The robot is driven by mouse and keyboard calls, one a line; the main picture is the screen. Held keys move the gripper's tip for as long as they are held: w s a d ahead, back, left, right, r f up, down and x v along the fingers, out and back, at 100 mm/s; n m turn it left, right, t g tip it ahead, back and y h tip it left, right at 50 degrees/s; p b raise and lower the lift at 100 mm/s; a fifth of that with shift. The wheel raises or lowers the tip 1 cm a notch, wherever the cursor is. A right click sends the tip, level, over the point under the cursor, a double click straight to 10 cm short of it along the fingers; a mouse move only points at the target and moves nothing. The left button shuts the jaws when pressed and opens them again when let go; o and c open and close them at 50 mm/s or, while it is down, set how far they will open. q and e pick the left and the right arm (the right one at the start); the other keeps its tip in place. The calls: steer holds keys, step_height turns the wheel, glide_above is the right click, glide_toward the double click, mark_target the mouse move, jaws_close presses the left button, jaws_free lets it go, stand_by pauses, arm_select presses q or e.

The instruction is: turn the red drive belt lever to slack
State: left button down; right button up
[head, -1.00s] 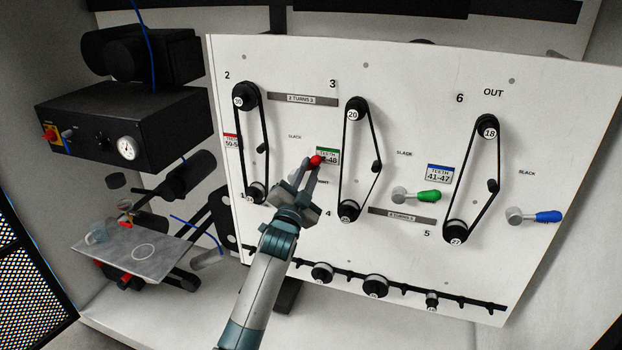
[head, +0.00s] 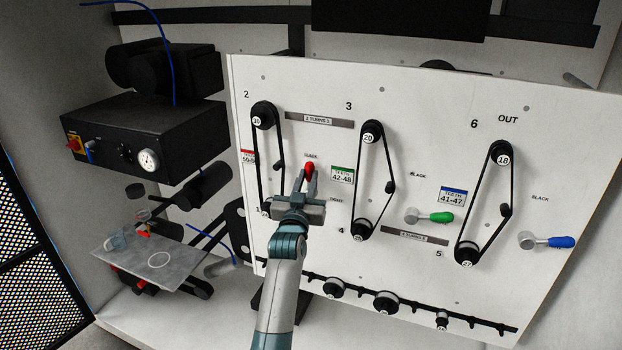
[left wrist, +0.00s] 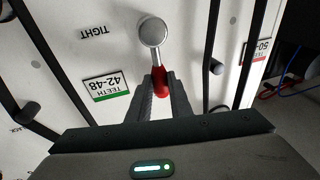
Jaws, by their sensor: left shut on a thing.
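The red lever (head: 309,169) is on the white panel, beside the left-hand belt. Its red handle points up, just under a small label that looks like SLACK (head: 310,156). My left gripper (head: 307,185) is shut on the handle from below and hides the pivot in the head view. In the left wrist view, the fingers (left wrist: 160,96) stand on both sides of the red handle (left wrist: 161,79), and the round metal pivot (left wrist: 152,31) shows beyond it. The TIGHT label (head: 336,201) is to the lower right. My right gripper is not in view.
A green lever (head: 437,217) and a blue lever (head: 560,242) sit further right on the panel. The left-hand belt (head: 281,165) and middle belt (head: 388,160) run on either side of my gripper. A black box with a gauge (head: 148,160) stands left.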

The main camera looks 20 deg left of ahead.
arm_select(q)
steer(key=shift+f, duration=0.1)
stand_by(0.3)
steer(key=c, duration=1.6)
jaws_free()
steer(key=shift+a, duration=0.1)
steer(key=shift+s, duration=0.15)
steer(key=shift+s+p, duration=0.5)
steer(key=shift+p+v, duration=3.1)
steer(key=shift+v, duration=5)
steer(key=shift+d+f, duration=0.1)
steer(key=shift+d, duration=0.15)
